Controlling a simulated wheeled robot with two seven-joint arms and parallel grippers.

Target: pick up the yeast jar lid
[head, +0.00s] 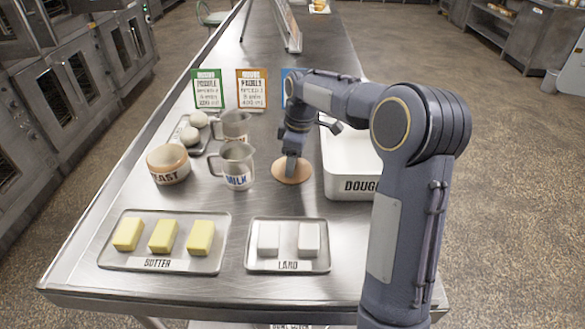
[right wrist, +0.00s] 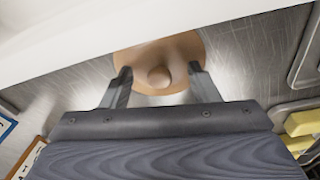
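The yeast jar lid (head: 291,172) is a round tan disc lying on the steel table, between the milk jug and the dough box. In the right wrist view the lid (right wrist: 190,48) shows a round knob (right wrist: 159,77) at its middle. My right gripper (head: 290,174) points down over the lid. In the wrist view its fingers (right wrist: 159,70) are apart, one on each side of the knob, with gaps between. The yeast jar (head: 168,168), a cream bowl with a tan rim, stands at the left. My left gripper is out of view.
The milk jug (head: 238,168) and another jug (head: 235,126) stand left of the lid. The white dough box (head: 352,185) is close on its right. Butter (head: 150,263) and lard (head: 289,267) trays lie in front. Recipe cards (head: 208,89) stand behind.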

